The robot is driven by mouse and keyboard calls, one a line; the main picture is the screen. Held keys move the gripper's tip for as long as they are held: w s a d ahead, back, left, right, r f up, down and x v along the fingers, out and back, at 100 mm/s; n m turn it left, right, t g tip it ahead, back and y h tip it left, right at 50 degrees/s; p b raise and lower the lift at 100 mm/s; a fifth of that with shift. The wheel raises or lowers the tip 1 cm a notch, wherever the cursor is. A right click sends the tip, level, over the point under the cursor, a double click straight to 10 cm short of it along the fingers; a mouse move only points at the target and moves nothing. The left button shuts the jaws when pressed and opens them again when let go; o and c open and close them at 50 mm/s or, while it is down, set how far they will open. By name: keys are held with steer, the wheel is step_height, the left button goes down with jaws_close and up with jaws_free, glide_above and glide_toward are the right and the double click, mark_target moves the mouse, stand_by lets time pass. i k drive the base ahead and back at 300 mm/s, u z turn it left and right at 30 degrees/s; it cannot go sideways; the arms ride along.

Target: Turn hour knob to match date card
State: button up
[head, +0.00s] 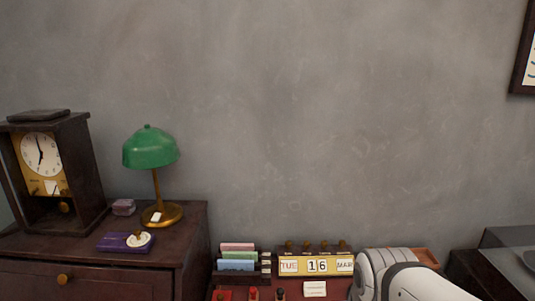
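A dark wooden clock (40,155) stands on the left cabinet, with a white dial and a brass lower panel. One hand points up near twelve and another down near six; exact reading is too small to tell. A calendar (316,266) reads TUE 16 MAR, with several brass knobs on top. A blank-looking pale card (315,289) lies in front of it. I cannot tell which knob is the hour knob. My gripper is not in view; my white arm shows at bottom right.
A green lamp (151,148) and a purple box with a round white plate and brass knob (139,238) stand on the cabinet (195,220). A rack of coloured cards (237,257) stands left of the calendar. My arm hides part of the desk at right.

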mark_target(62, 193)
steer(key=u, duration=0.1)
steer(key=k, duration=0.5)
steer(key=z, duration=1.95)
steer(key=k, duration=1.1)
steer(key=u, duration=1.9)
steer(key=i, duration=1.05)
steer(key=u, duration=0.05)
